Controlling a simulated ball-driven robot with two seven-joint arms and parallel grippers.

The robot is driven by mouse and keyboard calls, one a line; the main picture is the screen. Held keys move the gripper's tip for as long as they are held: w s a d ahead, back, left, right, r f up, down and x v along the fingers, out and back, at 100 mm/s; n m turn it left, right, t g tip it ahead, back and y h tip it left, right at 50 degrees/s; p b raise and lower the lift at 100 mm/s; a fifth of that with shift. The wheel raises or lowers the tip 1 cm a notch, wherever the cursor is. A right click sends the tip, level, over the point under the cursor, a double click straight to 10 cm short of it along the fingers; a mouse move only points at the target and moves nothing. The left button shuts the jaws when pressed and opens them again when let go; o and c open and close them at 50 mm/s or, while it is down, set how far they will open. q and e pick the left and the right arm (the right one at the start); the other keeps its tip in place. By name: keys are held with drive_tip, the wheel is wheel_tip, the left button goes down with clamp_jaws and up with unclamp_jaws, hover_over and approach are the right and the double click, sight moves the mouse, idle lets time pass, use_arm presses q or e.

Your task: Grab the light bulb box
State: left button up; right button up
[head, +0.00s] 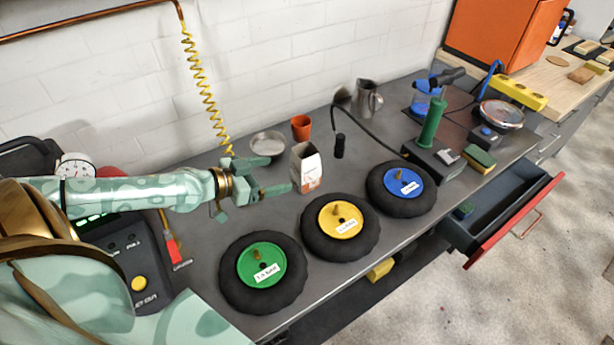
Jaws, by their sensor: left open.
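A small upright box (307,169), white with a brownish lower part and a dark top, stands on the grey workbench (205,255) near its middle. I take it for the light bulb box; its print is too small to read. My left gripper (279,174) reaches in from the left, with its fingers pointing right at the box. It is open and empty, with its fingertips just left of the box. I cannot tell whether the lower fingertip touches it. My right gripper is not in view.
Wheels with green (270,266), yellow (340,220) and blue (402,183) hubs line the front edge. A metal bowl (267,144), an orange cup (301,127) and a metal jug (367,98) stand behind. A red-fronted drawer (512,222) is open at right.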

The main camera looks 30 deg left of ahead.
sight(296, 170)
use_arm(q)
drive_tip(key=x, duration=0.5)
drive_tip(key=shift+w+d, duration=0.1)
drive_tip(key=shift+w, duration=0.05)
drive_tip(key=x, duration=0.5)
drive_tip(key=shift+w+r, duration=0.15)
drive_tip(key=shift+w, duration=0.2)
drive_tip(key=c, duration=1.1)
